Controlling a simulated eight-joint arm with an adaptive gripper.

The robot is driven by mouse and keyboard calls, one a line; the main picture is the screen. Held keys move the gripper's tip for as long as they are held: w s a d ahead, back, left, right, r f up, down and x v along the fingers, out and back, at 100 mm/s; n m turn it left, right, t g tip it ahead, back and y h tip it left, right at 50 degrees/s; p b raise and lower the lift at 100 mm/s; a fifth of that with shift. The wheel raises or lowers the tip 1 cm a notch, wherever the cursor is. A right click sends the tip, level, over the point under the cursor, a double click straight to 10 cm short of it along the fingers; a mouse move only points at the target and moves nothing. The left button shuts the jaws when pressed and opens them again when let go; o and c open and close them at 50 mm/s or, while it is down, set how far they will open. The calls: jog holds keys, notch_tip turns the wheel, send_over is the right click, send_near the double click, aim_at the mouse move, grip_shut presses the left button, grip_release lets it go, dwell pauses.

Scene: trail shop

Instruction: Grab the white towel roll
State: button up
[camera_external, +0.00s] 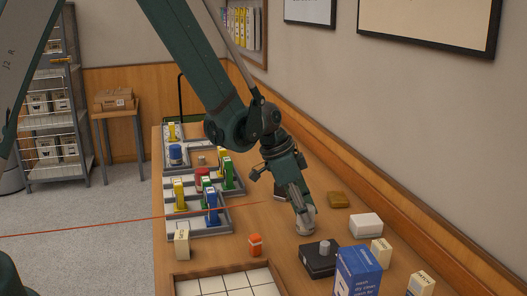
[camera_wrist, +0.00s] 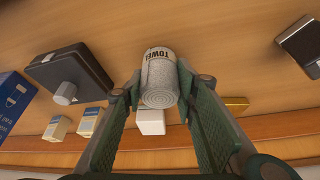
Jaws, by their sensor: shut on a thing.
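The white towel roll (camera_wrist: 159,82) has a spiral end and a label reading "TOWEL" in the wrist view. My gripper (camera_wrist: 160,88) has one finger on each side of it and is shut on it. In the external view the roll (camera_external: 306,226) is at the tip of my gripper (camera_external: 305,212), low at the wooden table. I cannot tell whether the roll still touches the table.
A black box with a grey knob (camera_external: 319,262) and a blue box (camera_external: 357,272) stand in front. A white box (camera_external: 366,225), a yellow-brown block (camera_external: 338,199) and an orange item (camera_external: 255,245) are nearby. Grey trays (camera_external: 215,227) with colored items line the left.

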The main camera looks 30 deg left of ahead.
jog(key=shift+r, duration=0.1)
jog(key=shift+r+p, duration=0.8)
jog(key=shift+r, duration=4.1)
jog(key=shift+w, duration=0.1)
